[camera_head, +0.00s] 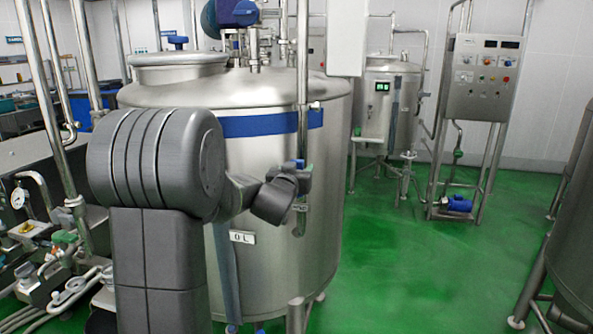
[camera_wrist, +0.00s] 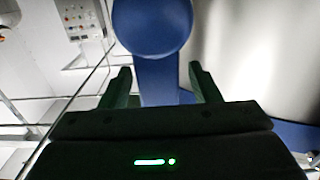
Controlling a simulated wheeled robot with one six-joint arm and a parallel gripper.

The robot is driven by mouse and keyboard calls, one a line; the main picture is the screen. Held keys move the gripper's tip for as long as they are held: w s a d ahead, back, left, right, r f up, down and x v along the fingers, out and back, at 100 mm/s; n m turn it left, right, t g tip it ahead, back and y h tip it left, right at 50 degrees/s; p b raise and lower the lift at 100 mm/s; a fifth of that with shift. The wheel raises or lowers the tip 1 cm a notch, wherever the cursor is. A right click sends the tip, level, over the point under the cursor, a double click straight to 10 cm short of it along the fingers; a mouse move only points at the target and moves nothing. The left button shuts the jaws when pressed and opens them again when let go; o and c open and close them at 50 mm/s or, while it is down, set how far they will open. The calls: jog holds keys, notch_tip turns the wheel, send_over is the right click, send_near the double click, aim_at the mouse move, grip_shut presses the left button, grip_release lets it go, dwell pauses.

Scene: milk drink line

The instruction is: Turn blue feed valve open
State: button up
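The blue feed valve (camera_head: 292,165) sits on a vertical pipe in front of the large steel tank; in the head view it is small and partly hidden by my wrist. In the wrist view its blue handle (camera_wrist: 158,82) shows close up, with a wide rounded blue end (camera_wrist: 152,25) at the top. My gripper (camera_wrist: 161,80) is open, with one dark green finger on each side of the blue handle. A narrow gap shows between each finger and the handle, so neither visibly touches it. How deep the handle sits between the fingers is hard to tell.
The large steel tank (camera_head: 262,180) with a blue band stands right behind the valve. A smaller tank (camera_head: 392,100) and a control panel (camera_head: 482,78) stand farther back. Pipes and a gauge (camera_head: 18,198) are at left. The green floor (camera_head: 420,270) at right is clear.

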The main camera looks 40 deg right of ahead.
jog(key=shift+s+a, duration=0.1)
jog(key=b+v, duration=0.2)
jog(key=v, duration=1.1)
jog(key=shift+a+b, duration=0.25)
jog(key=shift+b, duration=0.1)
jog(key=shift+s+d, duration=0.1)
jog(key=p+x, duration=0.2)
jog(key=x, duration=1.1)
jog(key=shift+w+d+p, duration=0.2)
jog(key=shift+d+p, duration=0.1)
jog(key=shift+p, duration=0.05)
